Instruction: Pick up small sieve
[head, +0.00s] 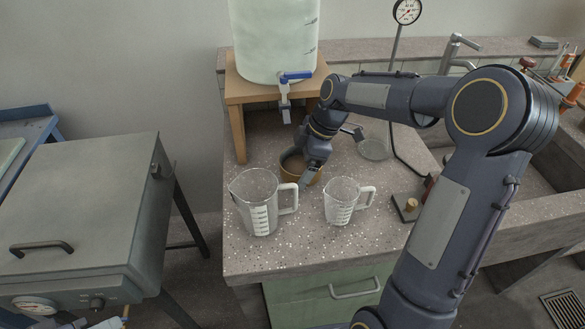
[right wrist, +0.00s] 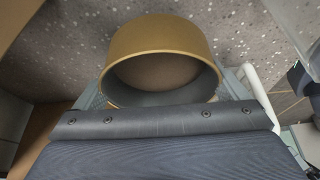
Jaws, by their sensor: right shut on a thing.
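The small sieve (head: 291,163) is a round, brass-coloured ring with a dark inside. It is on the bench in front of the wooden stand, partly hidden behind my right gripper (head: 309,176). In the right wrist view the sieve (right wrist: 165,38) fills the middle, with grey fingers showing at its left and right sides. My right gripper is shut on the sieve. I cannot tell whether the sieve touches the bench. My left gripper is not in view.
A large measuring jug (head: 257,207) and a smaller one (head: 344,203) stand just in front. A tank with a blue tap (head: 285,78) sits on a wooden stand (head: 238,95) behind. A shallow round dish (head: 374,149) lies to the right. The bench's front (head: 300,258) is clear.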

